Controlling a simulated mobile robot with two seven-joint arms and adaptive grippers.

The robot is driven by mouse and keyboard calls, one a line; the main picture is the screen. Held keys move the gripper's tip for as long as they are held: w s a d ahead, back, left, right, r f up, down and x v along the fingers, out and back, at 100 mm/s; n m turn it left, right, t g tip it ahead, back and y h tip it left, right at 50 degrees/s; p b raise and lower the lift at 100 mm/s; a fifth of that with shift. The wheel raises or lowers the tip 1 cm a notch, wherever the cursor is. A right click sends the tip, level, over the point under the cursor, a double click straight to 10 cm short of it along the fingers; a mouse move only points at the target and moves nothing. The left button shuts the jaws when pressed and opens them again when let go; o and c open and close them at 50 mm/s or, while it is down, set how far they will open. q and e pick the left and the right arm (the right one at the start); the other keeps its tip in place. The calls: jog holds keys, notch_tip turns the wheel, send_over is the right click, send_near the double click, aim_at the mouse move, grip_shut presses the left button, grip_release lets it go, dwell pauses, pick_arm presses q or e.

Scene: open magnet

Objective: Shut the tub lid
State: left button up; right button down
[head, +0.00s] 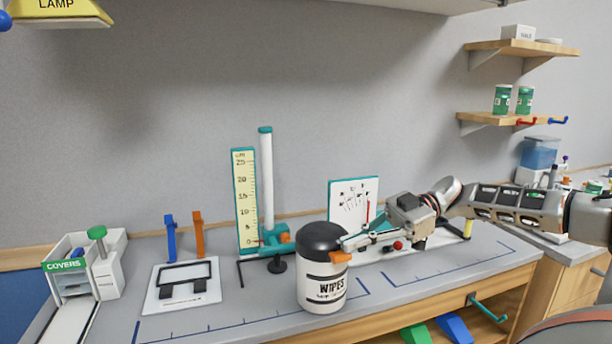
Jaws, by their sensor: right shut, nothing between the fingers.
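The tub (322,288) is a white cylinder marked WIPES, standing upright on the grey bench top. Its black domed lid (319,237) sits on top, with an orange tab (341,257) at its front right edge. Whether the lid is fully down cannot be told from here. My right gripper (346,243) comes in from the right, with its fingertips at the right side of the lid, just above the orange tab. It is shut with nothing held. Whether it touches the lid is unclear. My left gripper is not in view.
A height gauge (266,185) and yellow ruler stand behind the tub. A white board (352,200) stands behind my right gripper. A COVERS dispenser (72,270) and a white plate with a black frame (183,286) are at left.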

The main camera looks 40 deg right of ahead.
jog(key=shift+s+f, duration=0.15)
jog(key=shift+f, duration=0.5)
jog(key=shift+f, duration=0.1)
notch_tip(320, 180, up, 5)
jog(key=s+p, duration=0.1)
jog(key=p, duration=0.3)
jog(key=b+v, duration=0.1)
jog(key=v, duration=0.8)
jog(key=shift+s+d+f+b, duration=0.3)
jog(key=shift+d+b, duration=0.05)
